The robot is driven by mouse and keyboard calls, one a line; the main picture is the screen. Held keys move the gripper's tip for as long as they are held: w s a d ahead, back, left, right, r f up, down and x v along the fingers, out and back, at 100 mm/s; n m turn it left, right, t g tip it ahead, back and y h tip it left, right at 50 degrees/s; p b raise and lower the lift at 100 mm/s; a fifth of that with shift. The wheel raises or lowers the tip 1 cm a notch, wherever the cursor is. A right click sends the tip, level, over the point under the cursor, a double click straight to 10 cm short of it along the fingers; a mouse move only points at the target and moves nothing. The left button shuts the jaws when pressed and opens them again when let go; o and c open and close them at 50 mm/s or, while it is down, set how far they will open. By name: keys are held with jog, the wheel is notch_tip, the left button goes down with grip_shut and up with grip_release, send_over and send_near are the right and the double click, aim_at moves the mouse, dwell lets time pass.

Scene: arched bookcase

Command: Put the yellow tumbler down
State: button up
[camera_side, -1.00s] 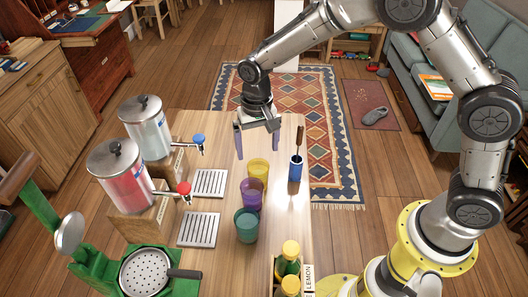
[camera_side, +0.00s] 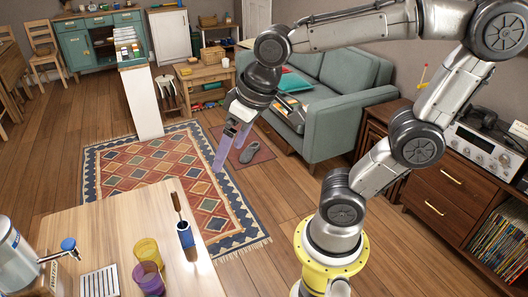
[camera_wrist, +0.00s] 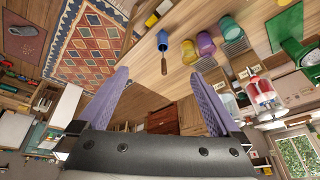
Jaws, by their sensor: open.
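The yellow tumbler (camera_side: 147,250) stands on the wooden table (camera_side: 85,228) in the side view, close to the purple tumbler (camera_side: 150,281). It also shows in the wrist view (camera_wrist: 188,50), next to the purple tumbler (camera_wrist: 205,44) and a teal tumbler (camera_wrist: 229,25). My gripper (camera_side: 231,160) is raised, up and to the right of the tumblers in the side view, apart from them. Its two lilac fingers are spread with nothing between them, as the wrist view (camera_wrist: 160,73) also shows.
A blue holder (camera_side: 185,236) with a wooden-handled tool stands on the table right of the yellow tumbler. A drip tray (camera_side: 100,283) and a dispenser (camera_side: 15,258) are at its left. A patterned rug (camera_side: 125,165) and a sofa (camera_side: 335,90) lie beyond.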

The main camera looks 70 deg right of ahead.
jog(key=s+d+n+t, duration=0.1)
jog(key=s, duration=0.5)
jog(key=shift+s+d+f, duration=0.15)
jog(key=shift+d+f, duration=0.05)
jog(key=shift+f, duration=0.2)
